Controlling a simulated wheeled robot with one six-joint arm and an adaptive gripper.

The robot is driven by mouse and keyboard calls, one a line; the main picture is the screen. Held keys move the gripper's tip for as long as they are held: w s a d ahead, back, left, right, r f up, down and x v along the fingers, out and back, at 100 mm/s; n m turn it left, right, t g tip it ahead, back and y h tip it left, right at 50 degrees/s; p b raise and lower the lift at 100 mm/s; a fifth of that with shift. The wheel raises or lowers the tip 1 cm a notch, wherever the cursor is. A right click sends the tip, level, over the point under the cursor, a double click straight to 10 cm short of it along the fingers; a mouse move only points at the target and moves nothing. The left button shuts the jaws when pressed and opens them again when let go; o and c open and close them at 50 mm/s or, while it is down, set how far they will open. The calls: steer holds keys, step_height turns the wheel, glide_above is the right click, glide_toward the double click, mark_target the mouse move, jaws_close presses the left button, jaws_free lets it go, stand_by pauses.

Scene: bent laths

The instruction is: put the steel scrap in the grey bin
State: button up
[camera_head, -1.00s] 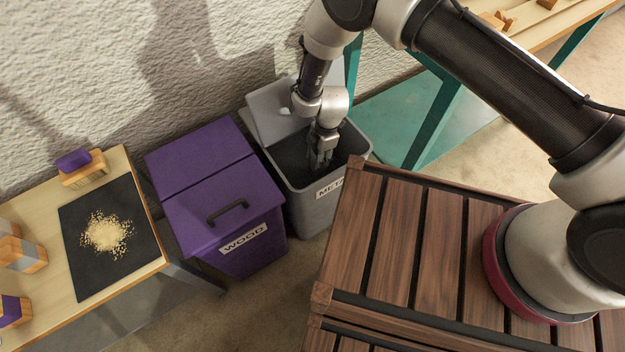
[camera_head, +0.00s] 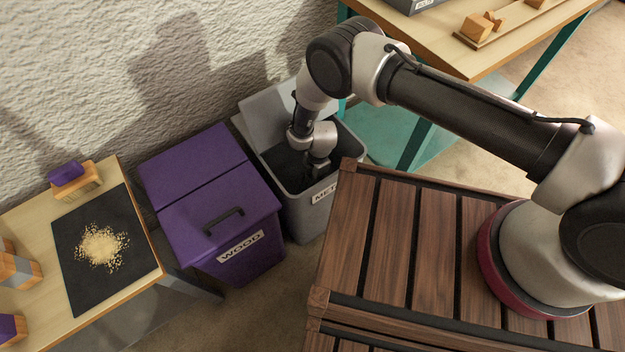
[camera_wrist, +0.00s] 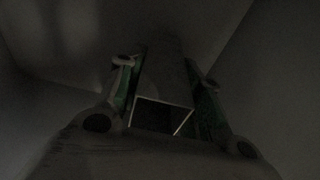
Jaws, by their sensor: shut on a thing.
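The grey bin (camera_head: 308,218) stands open beside the purple bin, with its lid tilted back toward the wall and a partly hidden label reading "MET". My gripper (camera_head: 318,168) reaches down inside it, and its fingertips are hidden in the head view. In the dark wrist view, my gripper (camera_wrist: 164,82) is shut on the steel scrap (camera_wrist: 163,72), a grey piece with a square, hollow-looking end. Pale walls surround it there. I cannot tell how far the scrap is above the bin's floor.
A purple bin (camera_head: 215,212) labelled "WOOD" stands shut to the left. Left of it is a table (camera_head: 30,212) with a black mat, sawdust and blocks. A slatted wooden top (camera_head: 345,235) lies close in front of the grey bin. Another table (camera_head: 455,62) is behind right.

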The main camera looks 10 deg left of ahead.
steer(key=o, duration=1.2)
steer(key=shift+f, duration=0.15)
steer(key=shift+o, duration=0.2)
steer(key=r, duration=0.4)
steer(key=w+r, duration=0.1)
steer(key=r, duration=0.3)
steer(key=d+r, duration=0.1)
steer(key=r, duration=0.3)
steer(key=shift+w+d, duration=0.1)
steer(key=shift+w, duration=0.1)
steer(key=shift+r, duration=0.1)
